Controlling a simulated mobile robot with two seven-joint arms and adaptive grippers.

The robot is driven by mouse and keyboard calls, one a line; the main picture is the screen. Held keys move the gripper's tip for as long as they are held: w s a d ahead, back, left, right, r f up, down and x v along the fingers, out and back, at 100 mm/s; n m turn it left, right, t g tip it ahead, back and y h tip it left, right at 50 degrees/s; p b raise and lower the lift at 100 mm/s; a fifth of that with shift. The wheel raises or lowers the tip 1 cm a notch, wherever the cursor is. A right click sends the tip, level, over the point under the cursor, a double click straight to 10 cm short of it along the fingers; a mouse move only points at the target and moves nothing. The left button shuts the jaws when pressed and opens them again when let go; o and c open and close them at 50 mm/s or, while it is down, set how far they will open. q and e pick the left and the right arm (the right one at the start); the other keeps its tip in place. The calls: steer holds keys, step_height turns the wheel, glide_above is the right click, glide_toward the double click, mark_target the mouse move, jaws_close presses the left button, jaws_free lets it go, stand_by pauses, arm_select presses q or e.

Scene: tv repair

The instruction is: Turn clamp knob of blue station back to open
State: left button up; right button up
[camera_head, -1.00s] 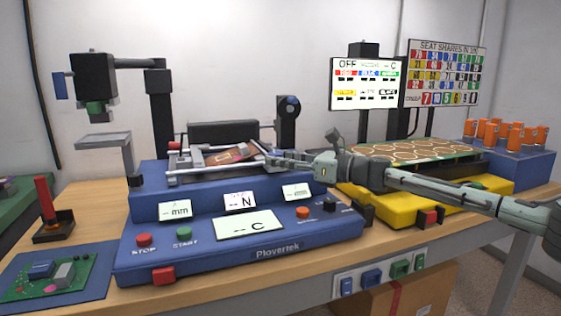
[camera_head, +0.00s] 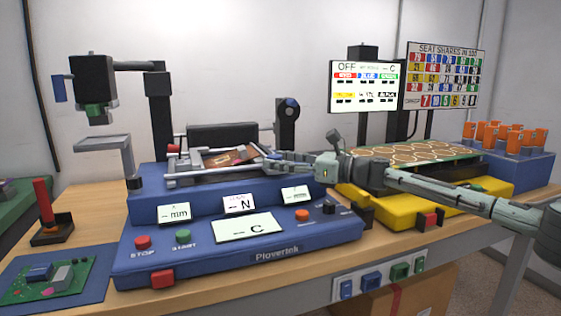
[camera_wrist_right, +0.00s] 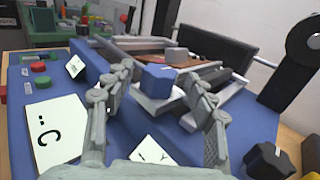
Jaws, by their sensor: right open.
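The blue station (camera_head: 240,250) stands at the middle left of the bench, with a clamp frame and a brown board (camera_head: 228,158) on its upper deck. A blue faceted clamp knob (camera_wrist_right: 158,80) shows in the right wrist view, at the near end of the clamp. My right gripper (camera_head: 277,160) reaches in from the right over this end. In the right wrist view its open fingers (camera_wrist_right: 163,84) stand on either side of the knob. I cannot tell whether they touch it. The knob is hard to make out in the head view. My left gripper is not in view.
A yellow station (camera_head: 395,212) with a patterned panel stands to the right, beneath my right arm. A black post with a round hub (camera_head: 287,112) rises behind the clamp. A red-handled lever (camera_head: 45,205) and a green circuit board (camera_head: 48,281) are at left.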

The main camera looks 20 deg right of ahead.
steer(key=v, duration=1.2)
steer(key=shift+s+f, duration=0.15)
